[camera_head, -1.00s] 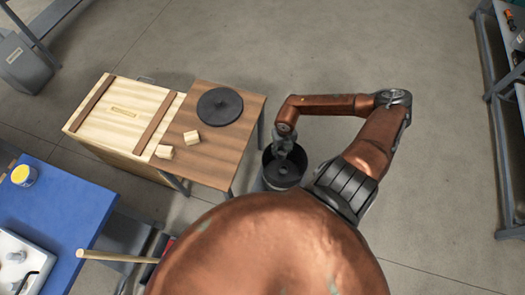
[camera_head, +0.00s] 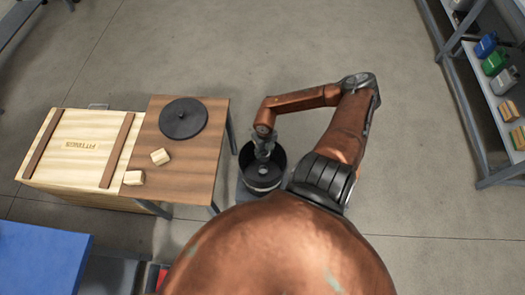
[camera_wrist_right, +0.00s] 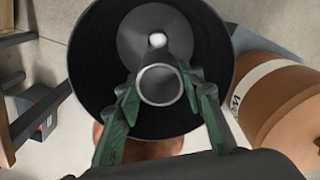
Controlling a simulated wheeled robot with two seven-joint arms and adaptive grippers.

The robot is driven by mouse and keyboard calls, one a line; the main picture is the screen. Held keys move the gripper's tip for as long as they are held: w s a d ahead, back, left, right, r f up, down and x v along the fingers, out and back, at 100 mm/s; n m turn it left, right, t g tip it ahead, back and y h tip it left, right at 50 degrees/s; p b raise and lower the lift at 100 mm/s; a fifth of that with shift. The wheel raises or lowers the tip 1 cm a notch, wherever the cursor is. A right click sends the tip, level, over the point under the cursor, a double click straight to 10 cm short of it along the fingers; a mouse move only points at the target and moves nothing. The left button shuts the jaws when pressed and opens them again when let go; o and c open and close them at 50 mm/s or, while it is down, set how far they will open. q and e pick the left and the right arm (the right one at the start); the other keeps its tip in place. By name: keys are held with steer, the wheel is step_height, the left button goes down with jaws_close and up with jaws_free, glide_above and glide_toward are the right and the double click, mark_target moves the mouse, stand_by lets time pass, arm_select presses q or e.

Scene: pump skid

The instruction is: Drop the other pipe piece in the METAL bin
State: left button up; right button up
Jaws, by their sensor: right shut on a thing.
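A round black bin (camera_head: 276,163) stands on the floor just right of the wooden table. No METAL label can be read on it. My right gripper (camera_head: 264,150) is above the bin's mouth. In the right wrist view the green fingers of this gripper (camera_wrist_right: 160,95) are shut on a grey pipe piece (camera_wrist_right: 160,86), whose open round end faces the camera. The dark bin (camera_wrist_right: 85,50) lies behind and below the pipe piece. A paler round shape with a bright spot shows inside; I cannot tell what it is. My left gripper is not in view.
The wooden table (camera_head: 190,170) holds a black round lid (camera_head: 183,118) and two small wooden blocks (camera_head: 160,157). A wooden crate (camera_head: 75,150) stands at its left, and a blue surface (camera_head: 40,255) is at lower left. Shelves (camera_head: 490,100) stand far right. Floor behind the bin is clear.

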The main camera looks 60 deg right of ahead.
steer(key=o, duration=1.3)
step_height(320, 180, up, 12)
steer(key=shift+r, duration=0.1)
stand_by(0.3)
